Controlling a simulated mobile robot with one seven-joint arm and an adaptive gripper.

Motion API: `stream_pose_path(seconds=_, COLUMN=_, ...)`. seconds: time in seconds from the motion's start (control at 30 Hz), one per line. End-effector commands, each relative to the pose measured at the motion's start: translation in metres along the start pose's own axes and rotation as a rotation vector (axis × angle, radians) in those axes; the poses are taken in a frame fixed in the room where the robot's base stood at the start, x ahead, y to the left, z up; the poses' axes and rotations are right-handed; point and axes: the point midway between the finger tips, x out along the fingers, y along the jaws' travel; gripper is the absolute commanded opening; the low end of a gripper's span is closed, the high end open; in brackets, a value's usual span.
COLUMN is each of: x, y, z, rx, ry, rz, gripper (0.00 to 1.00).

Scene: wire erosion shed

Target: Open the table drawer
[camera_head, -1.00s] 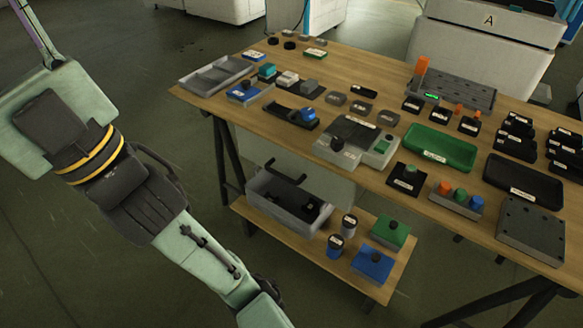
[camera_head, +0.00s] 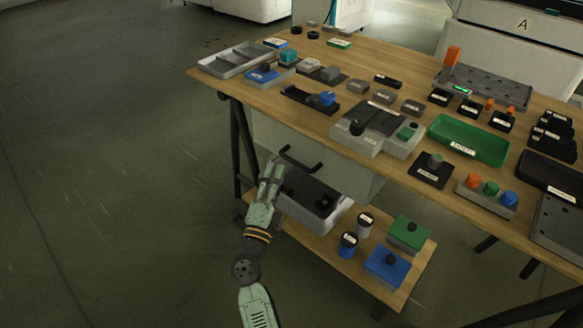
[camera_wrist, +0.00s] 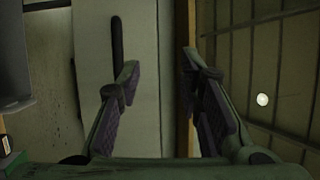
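The table drawer (camera_head: 345,177) shows as a pale grey front under the wooden table top, and it looks shut. Its black bar handle (camera_head: 301,161) stands out from the front, and it also shows in the wrist view (camera_wrist: 117,45). My gripper (camera_head: 271,172) is just left of the handle in the head view. In the wrist view my gripper (camera_wrist: 159,65) is open with nothing between its fingers. The left finger overlaps the near end of the handle. The handle lies left of the gap between the fingers. I cannot tell whether they touch.
The table top (camera_head: 225,85) carries many trays, boxes and parts. A grey bin (camera_head: 330,222) stands on the lower shelf (camera_head: 318,262) below the drawer, close to my arm. Blue and green boxes stand further right. A dark table leg (camera_head: 243,150) is at the left. The floor left is clear.

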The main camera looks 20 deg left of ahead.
Motion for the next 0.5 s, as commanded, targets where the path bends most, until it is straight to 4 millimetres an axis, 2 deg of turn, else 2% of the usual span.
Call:
stream_pose_path(seconds=0.03, x=-0.007, y=0.024, z=-0.006, rx=0.003, ry=0.014, rz=0.048, gripper=0.33)
stream_pose_path(seconds=0.13, x=-0.013, y=0.046, z=-0.014, rx=0.01, ry=0.033, rz=0.099, gripper=0.33)
stream_pose_path(seconds=0.27, x=-0.006, y=0.051, z=-0.016, rx=0.012, ry=0.039, rz=0.111, gripper=0.33)
stream_pose_path(seconds=0.5, x=0.037, y=0.052, z=-0.017, rx=0.013, ry=0.038, rz=0.106, gripper=0.33)
